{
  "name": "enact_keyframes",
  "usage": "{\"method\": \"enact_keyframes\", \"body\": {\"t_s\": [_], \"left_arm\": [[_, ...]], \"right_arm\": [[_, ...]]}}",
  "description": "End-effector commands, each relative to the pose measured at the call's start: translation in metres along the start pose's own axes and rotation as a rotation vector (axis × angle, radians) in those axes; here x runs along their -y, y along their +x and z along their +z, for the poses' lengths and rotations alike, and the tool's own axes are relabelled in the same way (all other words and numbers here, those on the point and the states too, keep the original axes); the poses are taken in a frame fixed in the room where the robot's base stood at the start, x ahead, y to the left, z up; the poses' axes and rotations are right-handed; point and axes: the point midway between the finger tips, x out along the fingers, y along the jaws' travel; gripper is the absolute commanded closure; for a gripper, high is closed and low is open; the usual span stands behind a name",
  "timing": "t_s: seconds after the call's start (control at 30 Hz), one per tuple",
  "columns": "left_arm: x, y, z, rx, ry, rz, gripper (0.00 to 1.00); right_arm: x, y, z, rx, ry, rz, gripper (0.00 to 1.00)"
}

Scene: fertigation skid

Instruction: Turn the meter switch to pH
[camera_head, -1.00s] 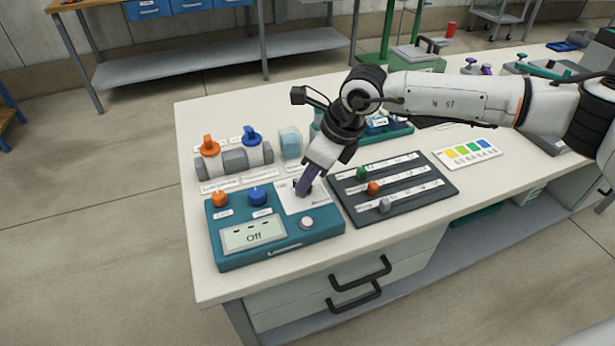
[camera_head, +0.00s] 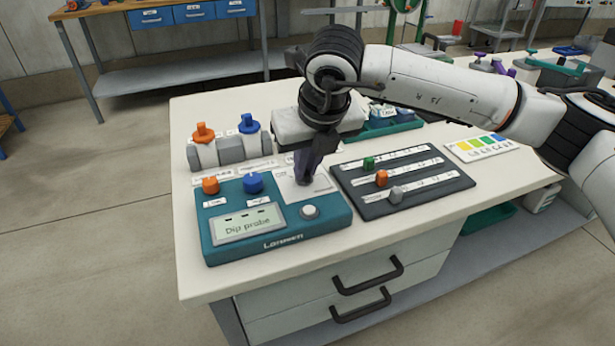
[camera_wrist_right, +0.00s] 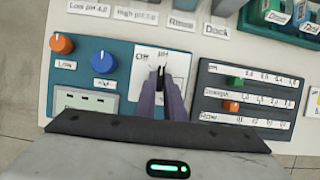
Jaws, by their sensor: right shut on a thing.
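The teal meter (camera_head: 330,232) sits at the table's front left, with its screen (camera_head: 247,224) reading "Dip probe". Its white switch plate (camera_head: 288,186) is at the back right of its top; in the right wrist view the plate (camera_wrist_right: 183,62) carries the labels "Off" and "pH". My right gripper (camera_head: 304,182) reaches down onto this plate. In the right wrist view its fingers (camera_wrist_right: 161,75) are shut on the dark switch knob, mostly hidden between them, close below the "pH" label. My left gripper is not in view.
An orange knob (camera_head: 210,185) and a blue knob (camera_head: 253,183) stand on the meter left of the gripper. A dark slider board (camera_head: 430,190) lies close to the right. Bottles with orange (camera_head: 203,133) and blue caps (camera_head: 249,124) stand behind.

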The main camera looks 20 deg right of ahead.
Motion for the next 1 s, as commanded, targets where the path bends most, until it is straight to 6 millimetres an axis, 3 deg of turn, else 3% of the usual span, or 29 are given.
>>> {"method": "enact_keyframes", "body": {"t_s": [0.2,0.5,1.0], "left_arm": [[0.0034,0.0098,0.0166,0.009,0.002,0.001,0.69],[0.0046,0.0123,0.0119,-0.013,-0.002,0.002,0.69],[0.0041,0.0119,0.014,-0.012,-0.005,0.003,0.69]], "right_arm": [[-0.0025,0.0028,-0.0008,0.0,0.135,-0.055,1.0],[-0.0027,0.0006,0.0004,-0.001,0.238,-0.099,1.0],[-0.0028,-0.0004,0.0008,-0.001,0.259,-0.107,1.0]]}}
